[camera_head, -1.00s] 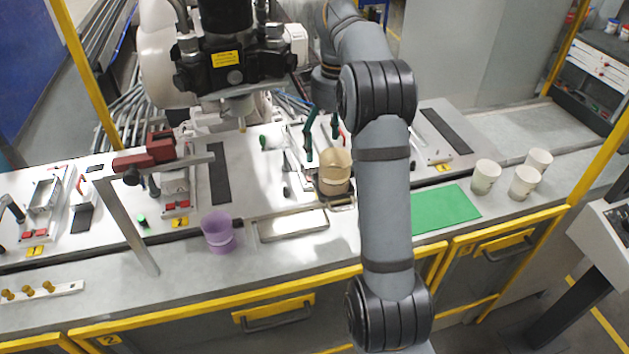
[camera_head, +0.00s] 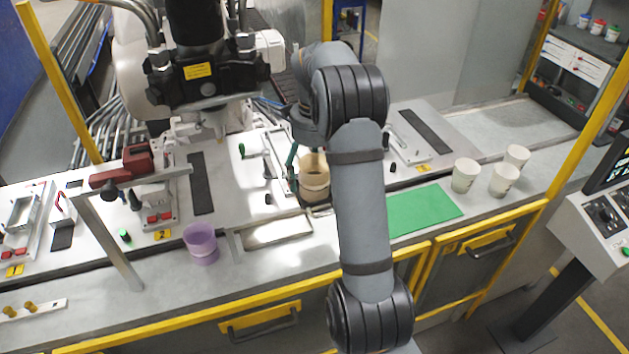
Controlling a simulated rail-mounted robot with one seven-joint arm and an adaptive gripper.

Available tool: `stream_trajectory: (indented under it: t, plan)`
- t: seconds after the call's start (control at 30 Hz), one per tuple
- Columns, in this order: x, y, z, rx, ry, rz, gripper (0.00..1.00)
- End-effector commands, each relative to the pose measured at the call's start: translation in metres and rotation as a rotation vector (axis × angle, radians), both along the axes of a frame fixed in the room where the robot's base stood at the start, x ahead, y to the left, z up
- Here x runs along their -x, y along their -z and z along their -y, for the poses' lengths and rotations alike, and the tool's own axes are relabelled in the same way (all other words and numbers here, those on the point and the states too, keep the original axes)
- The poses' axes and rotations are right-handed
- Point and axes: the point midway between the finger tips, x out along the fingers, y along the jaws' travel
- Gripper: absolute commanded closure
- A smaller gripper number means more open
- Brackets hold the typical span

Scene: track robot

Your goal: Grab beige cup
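The beige cup (camera_head: 314,186) stands upright on the workbench near the centre, and my arm hides part of its right side. My gripper (camera_head: 294,170) is low at the cup. One dark green finger shows along the cup's left side, close to it. The other finger is hidden behind my arm or the cup. I cannot tell whether the fingers touch the cup.
A purple cup (camera_head: 201,244) stands to the left, beside a shallow metal tray (camera_head: 278,233). A green mat (camera_head: 425,209) lies to the right, with white cups (camera_head: 465,175), (camera_head: 504,179) and (camera_head: 516,156) beyond it. Fixtures with red clamps stand at left.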

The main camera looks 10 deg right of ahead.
Motion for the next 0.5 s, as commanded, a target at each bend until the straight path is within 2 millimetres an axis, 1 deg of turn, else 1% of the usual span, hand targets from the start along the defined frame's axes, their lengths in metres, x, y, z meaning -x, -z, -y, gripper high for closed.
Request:
stream_trajectory:
  t: [0.07,0.5]
  plan:
    - [-0.0001,0.0000,0.0000,0.000,0.000,0.000,0.30]
    - [-0.0001,-0.0003,0.0001,0.000,0.000,0.000,0.56]
